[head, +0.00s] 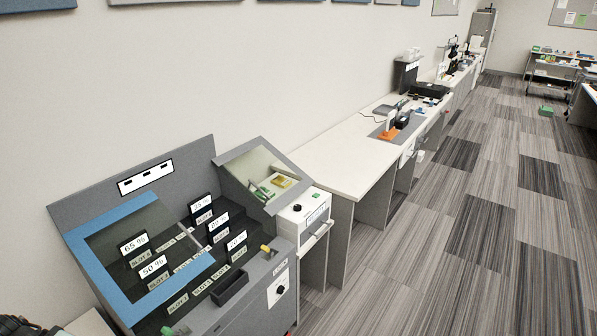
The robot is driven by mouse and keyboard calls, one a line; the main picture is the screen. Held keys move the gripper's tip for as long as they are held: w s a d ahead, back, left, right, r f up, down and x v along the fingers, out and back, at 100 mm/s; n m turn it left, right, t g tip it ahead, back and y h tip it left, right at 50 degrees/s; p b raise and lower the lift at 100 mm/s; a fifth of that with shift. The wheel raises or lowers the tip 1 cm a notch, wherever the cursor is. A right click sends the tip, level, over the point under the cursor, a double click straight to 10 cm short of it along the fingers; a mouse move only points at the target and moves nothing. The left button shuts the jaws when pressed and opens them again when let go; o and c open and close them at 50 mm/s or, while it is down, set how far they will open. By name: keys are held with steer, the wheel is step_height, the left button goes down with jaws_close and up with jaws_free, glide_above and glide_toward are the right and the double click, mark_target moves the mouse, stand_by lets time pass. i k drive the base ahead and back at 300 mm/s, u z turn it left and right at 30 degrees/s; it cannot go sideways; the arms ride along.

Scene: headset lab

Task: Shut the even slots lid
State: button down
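A grey console (100,190) stands at the lower left with rows of slots marked by white percentage cards and slot labels. A lid with a blue frame (98,222) and a clear pane lies over the left part of the slots. It looks slanted, and I cannot tell whether it is raised or resting on the console. Some cards, such as the 65 % card (134,244), show within its frame. I cannot read which lid is named for the even slots. My gripper cannot be made out; only a dark shape shows in the bottom left corner.
A grey-framed clear lid (229,155) sits slanted over a compartment with green and yellow items, right of the slots. A white drawer unit (309,212) and a long white bench (335,160) run along the wall. Open carpet (440,240) lies to the right.

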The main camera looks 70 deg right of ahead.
mark_target(271, 208)
steer(key=z, duration=0.1)
steer(key=k, duration=0.95)
steer(key=z, duration=1.25)
steer(key=i, duration=0.8)
